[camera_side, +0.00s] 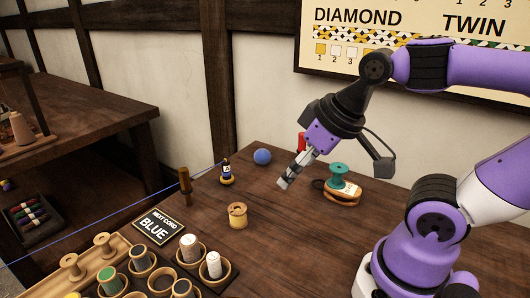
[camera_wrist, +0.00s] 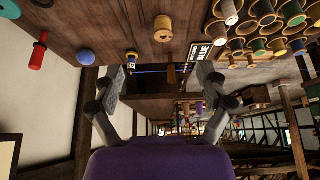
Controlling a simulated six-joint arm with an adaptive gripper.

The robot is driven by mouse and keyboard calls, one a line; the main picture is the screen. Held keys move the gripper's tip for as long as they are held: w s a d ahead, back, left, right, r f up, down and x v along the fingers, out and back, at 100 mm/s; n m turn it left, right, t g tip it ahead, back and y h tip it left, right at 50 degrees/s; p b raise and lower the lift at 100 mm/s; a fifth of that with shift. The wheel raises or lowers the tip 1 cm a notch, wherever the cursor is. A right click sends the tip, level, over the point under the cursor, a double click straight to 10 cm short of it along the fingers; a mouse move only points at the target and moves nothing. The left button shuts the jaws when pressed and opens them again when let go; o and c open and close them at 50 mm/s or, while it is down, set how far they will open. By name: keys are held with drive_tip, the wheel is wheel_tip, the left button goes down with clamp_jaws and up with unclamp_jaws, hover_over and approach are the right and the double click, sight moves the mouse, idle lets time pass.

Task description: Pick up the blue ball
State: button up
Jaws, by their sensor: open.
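The blue ball (camera_side: 262,157) rests on the wooden table near its back edge, against the wall side. It also shows at the upper left of the wrist view (camera_wrist: 85,57), outside my fingers. My gripper (camera_side: 284,184) is above the table, to the right of the ball and nearer the camera in the side view. In the wrist view my gripper (camera_wrist: 163,78) has its two fingers spread wide apart with nothing between them.
A red-handled tool (camera_wrist: 37,52) is near the ball. A wooden spool (camera_side: 238,215), a "BLUE" sign (camera_side: 158,226), a teal spool (camera_side: 340,177) and cups of spools (camera_side: 190,247) are around. A blue cord (camera_side: 105,206) runs left.

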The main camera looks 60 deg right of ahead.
idle(0.3)
drive_tip(key=m+h, duration=0.1)
drive_tip(key=m, duration=0.1)
approach(265, 152)
drive_tip(key=shift+t, duration=0.4)
drive_tip(key=x, duration=0.4)
drive_tip(key=shift+s+a+f, duration=0.1)
drive_tip(key=shift+s+f, duration=0.15)
drive_tip(key=shift+f, duration=0.15)
drive_tip(key=shift+x, duration=3.05)
drive_tip(key=c, duration=1.2)
